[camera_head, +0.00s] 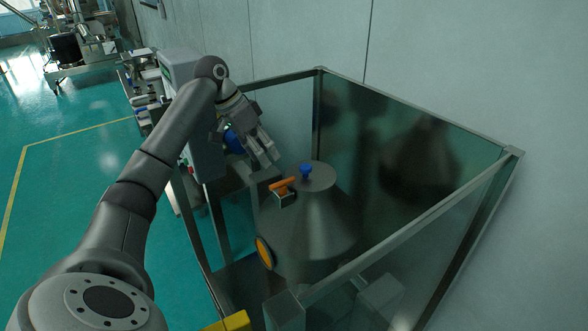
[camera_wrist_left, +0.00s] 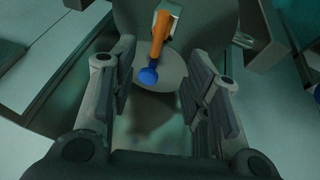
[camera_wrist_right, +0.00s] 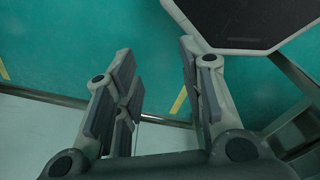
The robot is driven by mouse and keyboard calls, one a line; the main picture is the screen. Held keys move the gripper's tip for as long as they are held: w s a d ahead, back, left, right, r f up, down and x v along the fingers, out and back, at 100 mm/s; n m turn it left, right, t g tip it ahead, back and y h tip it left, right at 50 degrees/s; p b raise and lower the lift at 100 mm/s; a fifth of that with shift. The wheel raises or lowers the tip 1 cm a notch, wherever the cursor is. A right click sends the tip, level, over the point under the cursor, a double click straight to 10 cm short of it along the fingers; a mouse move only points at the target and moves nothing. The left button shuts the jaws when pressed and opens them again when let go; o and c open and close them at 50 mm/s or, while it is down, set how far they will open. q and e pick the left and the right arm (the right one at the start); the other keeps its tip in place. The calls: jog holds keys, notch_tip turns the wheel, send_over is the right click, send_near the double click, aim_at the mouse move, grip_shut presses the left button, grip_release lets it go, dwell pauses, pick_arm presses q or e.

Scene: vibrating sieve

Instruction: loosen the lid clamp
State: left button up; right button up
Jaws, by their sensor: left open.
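The lid clamp's orange handle (camera_head: 284,185) sits on a small metal block on the shoulder of the grey, cone-shaped sieve lid (camera_head: 322,222). A blue knob (camera_head: 305,172) is at the lid's flat top. In the left wrist view, the orange handle (camera_wrist_left: 161,33) and blue knob (camera_wrist_left: 148,76) show beyond and between my left fingers. My left gripper (camera_head: 268,158) is open and empty, above and a little left of the handle in the head view, apart from it. My right gripper (camera_wrist_right: 155,75) is open and empty in its wrist view, with floor beyond; the head view does not show it.
A metal-framed enclosure with clear panels surrounds the sieve; its top rail (camera_head: 410,238) runs close in front. An orange round part (camera_head: 264,253) is low on the sieve's left. A grey machine cabinet (camera_head: 182,68) stands behind my left arm. Green floor (camera_head: 70,200) at left is open.

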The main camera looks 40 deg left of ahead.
aim_at(282, 186)
pick_arm(q)
jog(key=p+x, duration=0.1)
jog(key=x, duration=0.1)
jog(key=p+x, duration=0.1)
jog(key=x, duration=0.2)
jog(key=p+x, duration=0.1)
jog(key=x, duration=0.2)
jog(key=shift+s, duration=0.3)
jog(key=shift+p+x, duration=0.4)
jog(key=shift+x, duration=0.5)
jog(key=shift+s+a+f, duration=0.1)
jog(key=shift+a+f, duration=0.05)
jog(key=shift+f, duration=0.05)
jog(key=shift+c, duration=2.4)
grip_shut()
pick_arm(e)
jog(key=r, duration=0.1)
jog(key=s+r, duration=0.1)
jog(key=r, duration=0.2)
jog(key=shift+s+a, duration=0.2)
jog(key=shift+s, duration=0.05)
